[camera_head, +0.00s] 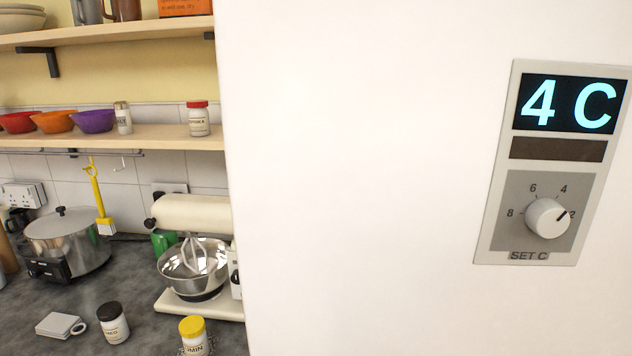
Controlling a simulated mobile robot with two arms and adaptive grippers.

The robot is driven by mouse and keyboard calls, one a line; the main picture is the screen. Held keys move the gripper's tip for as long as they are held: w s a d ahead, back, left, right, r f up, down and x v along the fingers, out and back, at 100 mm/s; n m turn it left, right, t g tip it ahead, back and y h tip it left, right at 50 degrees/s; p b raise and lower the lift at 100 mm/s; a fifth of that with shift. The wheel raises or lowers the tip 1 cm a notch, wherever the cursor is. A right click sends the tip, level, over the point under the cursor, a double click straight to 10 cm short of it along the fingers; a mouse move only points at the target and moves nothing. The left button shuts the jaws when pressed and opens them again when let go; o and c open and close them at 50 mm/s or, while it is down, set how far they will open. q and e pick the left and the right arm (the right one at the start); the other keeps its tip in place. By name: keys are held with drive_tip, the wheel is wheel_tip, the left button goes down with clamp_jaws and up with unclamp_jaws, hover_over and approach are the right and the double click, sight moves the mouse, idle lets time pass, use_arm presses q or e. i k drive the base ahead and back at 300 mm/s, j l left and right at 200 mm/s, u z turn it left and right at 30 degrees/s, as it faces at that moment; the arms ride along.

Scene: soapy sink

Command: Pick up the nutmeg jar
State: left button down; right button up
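The nutmeg jar (114,329) is a small white jar with a black lid, standing on the dark grey worktop at the lower left. Only the end of its label, which looks like "MEG", can be read. Neither of my grippers is in view, and nothing is seen touching the jar.
A yellow-lidded cumin jar (194,343) stands right of it, cut by the lower edge. A white scale-like object (58,325) lies left. A stand mixer (190,212) and steel pot (70,240) stand behind. A large white panel (370,180) with a "4 C" display (568,104) fills the right.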

sight(112, 318)
drive_tip(key=u, duration=1.25)
